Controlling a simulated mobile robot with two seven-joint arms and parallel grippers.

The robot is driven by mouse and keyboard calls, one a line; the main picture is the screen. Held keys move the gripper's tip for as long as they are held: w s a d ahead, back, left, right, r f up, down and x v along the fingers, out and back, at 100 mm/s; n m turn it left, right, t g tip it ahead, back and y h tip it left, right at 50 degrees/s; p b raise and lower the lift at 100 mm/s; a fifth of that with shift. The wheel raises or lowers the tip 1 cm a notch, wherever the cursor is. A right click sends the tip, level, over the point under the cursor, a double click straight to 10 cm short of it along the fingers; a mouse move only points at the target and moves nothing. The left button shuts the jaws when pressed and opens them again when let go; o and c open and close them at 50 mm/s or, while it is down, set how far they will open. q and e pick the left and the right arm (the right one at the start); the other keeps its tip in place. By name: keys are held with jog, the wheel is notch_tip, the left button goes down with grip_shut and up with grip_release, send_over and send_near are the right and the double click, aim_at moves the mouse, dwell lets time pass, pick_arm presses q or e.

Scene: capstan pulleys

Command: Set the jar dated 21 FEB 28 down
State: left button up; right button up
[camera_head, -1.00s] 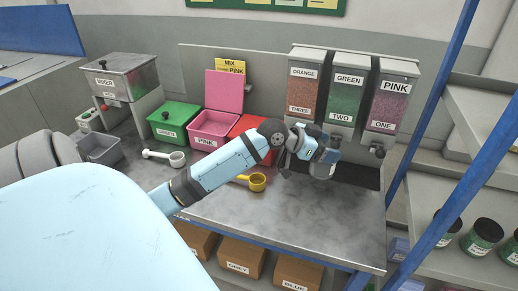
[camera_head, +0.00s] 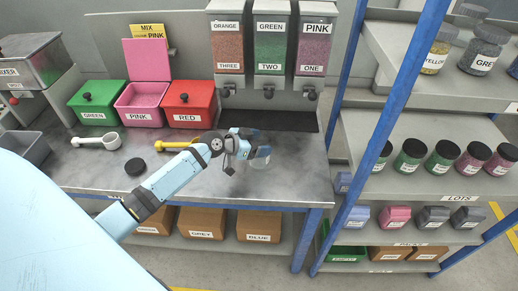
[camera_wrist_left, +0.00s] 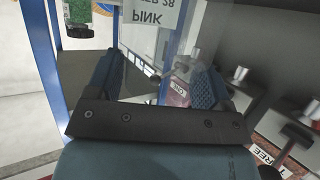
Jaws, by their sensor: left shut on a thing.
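My left gripper (camera_head: 238,148) is shut on a clear jar (camera_head: 261,156) near the right front of the grey bench (camera_head: 290,185). The jar looks empty and open; whether its base touches the bench I cannot tell. In the left wrist view, my left gripper (camera_wrist_left: 150,88) has one finger on each side of the clear jar. The jar's white label (camera_wrist_left: 152,16) appears upside down, reading PINK and a date ending in 28, partly cut off. A black lid (camera_head: 135,167) lies on the bench left of my gripper. My right gripper is not in view.
Behind stand the ORANGE (camera_head: 227,50), GREEN (camera_head: 270,50) and PINK (camera_head: 314,50) dispensers. Green, open pink (camera_head: 142,104) and red boxes, a white scoop (camera_head: 97,141) and a yellow scoop (camera_head: 176,143) are left. A blue-posted shelf (camera_head: 365,130) with jars stands right. Bench around the jar is clear.

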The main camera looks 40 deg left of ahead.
pick_arm(q)
jog(key=shift+f, duration=1.4)
jog(key=shift+f, duration=0.1)
jog(key=o, duration=1.1)
jog(key=b+v, duration=0.1)
jog(key=v, duration=1.1)
